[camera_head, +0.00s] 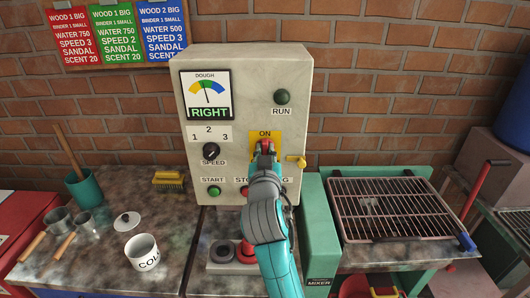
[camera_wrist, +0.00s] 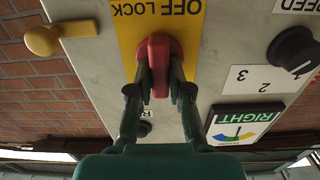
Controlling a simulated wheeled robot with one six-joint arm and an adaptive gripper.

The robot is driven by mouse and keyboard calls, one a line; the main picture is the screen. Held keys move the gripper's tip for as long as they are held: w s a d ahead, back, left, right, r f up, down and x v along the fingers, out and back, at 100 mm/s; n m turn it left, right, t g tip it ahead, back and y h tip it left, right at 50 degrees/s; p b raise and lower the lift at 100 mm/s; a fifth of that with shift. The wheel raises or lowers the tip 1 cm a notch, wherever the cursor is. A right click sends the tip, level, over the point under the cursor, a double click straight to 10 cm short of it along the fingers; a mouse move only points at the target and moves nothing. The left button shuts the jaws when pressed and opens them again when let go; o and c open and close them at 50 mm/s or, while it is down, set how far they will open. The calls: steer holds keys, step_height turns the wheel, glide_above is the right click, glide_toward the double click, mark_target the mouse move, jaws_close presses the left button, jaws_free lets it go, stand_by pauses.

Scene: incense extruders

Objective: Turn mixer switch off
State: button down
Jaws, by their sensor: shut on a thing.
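The mixer switch is a red knob (camera_head: 265,143) on a yellow plate (camera_head: 276,138) at the right of the grey control box (camera_head: 245,85). "ON" shows above the knob in the head view. In the upside-down wrist view, "OFF LOCK" shows on the plate (camera_wrist: 192,38) beside the red knob (camera_wrist: 155,45). The knob's grip runs roughly up and down there. My gripper (camera_head: 265,154) is at the switch. In the wrist view its two dark fingers (camera_wrist: 160,80) are shut on the knob's sides. My gripper and arm hide the lower plate in the head view.
A yellow lever-like part (camera_head: 295,161) sticks out just right of the switch plate. The speed knob (camera_head: 211,151), green start button (camera_head: 214,191) and run lamp (camera_head: 282,97) are on the same box. A wire rack (camera_head: 390,209) lies right; a white cup (camera_head: 143,252) stands left.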

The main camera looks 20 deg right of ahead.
steer(key=n, duration=0.4)
steer(key=shift+a+n, duration=0.15)
steer(key=shift+n, duration=0.15)
steer(key=n, duration=0.4)
steer(key=shift+a+f+n, duration=0.1)
steer(key=shift+n, duration=0.2)
steer(key=shift+w+a+f+n, duration=0.1)
steer(key=shift+f+n, duration=0.05)
steer(key=shift+n, duration=2.05)
steer(key=shift+f+n, duration=0.1)
steer(key=shift+n, duration=2.1)
steer(key=c, duration=1.1)
jaws_free()
